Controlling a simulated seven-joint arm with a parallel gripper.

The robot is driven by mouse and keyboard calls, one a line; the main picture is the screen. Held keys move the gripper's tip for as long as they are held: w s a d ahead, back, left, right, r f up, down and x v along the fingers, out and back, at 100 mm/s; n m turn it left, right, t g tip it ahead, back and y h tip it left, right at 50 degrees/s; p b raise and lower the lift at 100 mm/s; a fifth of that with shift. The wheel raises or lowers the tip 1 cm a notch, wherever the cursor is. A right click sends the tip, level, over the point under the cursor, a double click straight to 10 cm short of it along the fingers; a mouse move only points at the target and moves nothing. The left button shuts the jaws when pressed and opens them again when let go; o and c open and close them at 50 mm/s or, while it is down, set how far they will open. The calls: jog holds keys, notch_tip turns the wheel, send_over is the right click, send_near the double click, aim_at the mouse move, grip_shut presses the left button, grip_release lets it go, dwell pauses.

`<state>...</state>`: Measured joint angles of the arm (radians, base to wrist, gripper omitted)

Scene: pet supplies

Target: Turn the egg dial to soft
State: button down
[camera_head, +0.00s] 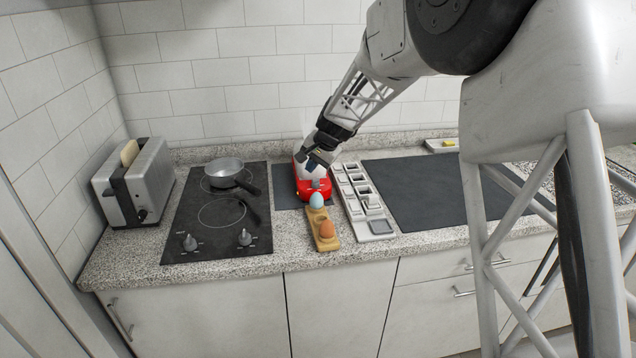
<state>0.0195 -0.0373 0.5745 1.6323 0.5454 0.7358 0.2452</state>
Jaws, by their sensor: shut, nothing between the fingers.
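A red appliance with a pale top (329,192) stands on a dark mat in the middle of the counter. A small knob (316,184) shows low on its front; I take it to be the egg dial, but its setting is too small to read. My gripper (316,166) is shut and empty, right at the front of the appliance just above the knob. It hides part of the appliance, and I cannot tell whether it touches the knob. A wooden holder (325,245) in front carries a pale blue egg (317,200) and a brown egg (327,229).
A black cooktop (190,215) with a grey pan (225,172) lies left, a toaster (135,185) beyond it. A tray of small compartments (375,228) stands close right of the appliance. The dark mat (425,195) farther right is clear.

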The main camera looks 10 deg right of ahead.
jog(key=s+m+t, duration=0.1)
jog(key=s+m, duration=0.1)
jog(key=m+t, duration=0.4)
send_near(313, 182)
jog(key=shift+s+f+v, duration=0.1)
jog(key=shift+f+v, duration=0.05)
jog(key=shift+v, duration=0.55)
jog(key=shift+s+f+v, duration=0.1)
jog(key=shift+v, duration=0.65)
jog(key=shift+x, duration=5)
jog(key=shift+d, duration=0.15)
jog(key=shift+w+a+f+m+h, duration=0.1)
jog(key=shift+w+a+m+h, duration=0.3)
jog(key=shift+m+h, duration=0.25)
